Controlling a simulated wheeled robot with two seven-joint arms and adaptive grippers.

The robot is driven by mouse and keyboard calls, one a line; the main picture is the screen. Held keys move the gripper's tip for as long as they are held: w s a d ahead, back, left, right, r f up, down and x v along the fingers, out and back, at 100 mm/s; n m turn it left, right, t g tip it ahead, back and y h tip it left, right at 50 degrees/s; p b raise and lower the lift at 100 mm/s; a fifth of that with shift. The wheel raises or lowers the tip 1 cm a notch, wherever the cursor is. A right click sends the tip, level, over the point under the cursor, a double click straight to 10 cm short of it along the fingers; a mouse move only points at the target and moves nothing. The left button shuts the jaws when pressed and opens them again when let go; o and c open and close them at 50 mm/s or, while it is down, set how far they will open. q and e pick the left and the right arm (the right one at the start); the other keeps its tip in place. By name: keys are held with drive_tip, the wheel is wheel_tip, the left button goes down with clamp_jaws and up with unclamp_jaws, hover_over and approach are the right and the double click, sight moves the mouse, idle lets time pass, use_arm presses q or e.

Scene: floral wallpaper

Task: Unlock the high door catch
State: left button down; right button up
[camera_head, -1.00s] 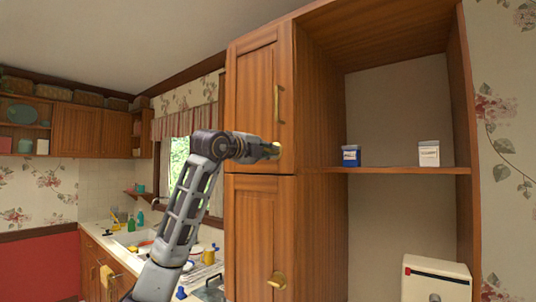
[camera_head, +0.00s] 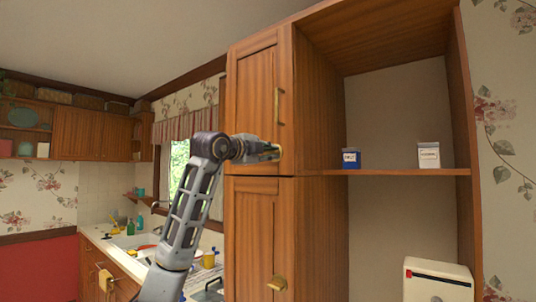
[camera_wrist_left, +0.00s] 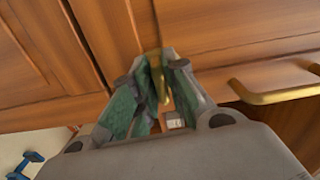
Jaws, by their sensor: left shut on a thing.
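A tall brown wooden cabinet has an upper door (camera_head: 255,90) with a long brass pull handle (camera_head: 278,105). My left gripper (camera_head: 272,152) is at the lower right edge of this door, below the handle. In the left wrist view my left gripper (camera_wrist_left: 158,75) has its green-padded fingers closed around a small brass catch (camera_wrist_left: 157,88). The fingers hide part of the catch, and its exact turn cannot be told. The brass pull handle also shows at the right of the wrist view (camera_wrist_left: 285,96). My right gripper is not in view.
A lower door (camera_head: 252,235) with a brass knob (camera_head: 278,283) is below. Open shelves at right hold a blue box (camera_head: 351,158) and a white box (camera_head: 428,155). A sink counter (camera_head: 125,240) is at left.

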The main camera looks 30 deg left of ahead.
use_arm(q)
drive_tip(key=c, duration=1.5)
unclamp_jaws()
drive_tip(key=shift+f, duration=0.1)
drive_tip(key=shift+s, duration=0.15)
drive_tip(key=s+a, duration=0.1)
drive_tip(key=s, duration=1)
drive_tip(key=shift+s, duration=0.3)
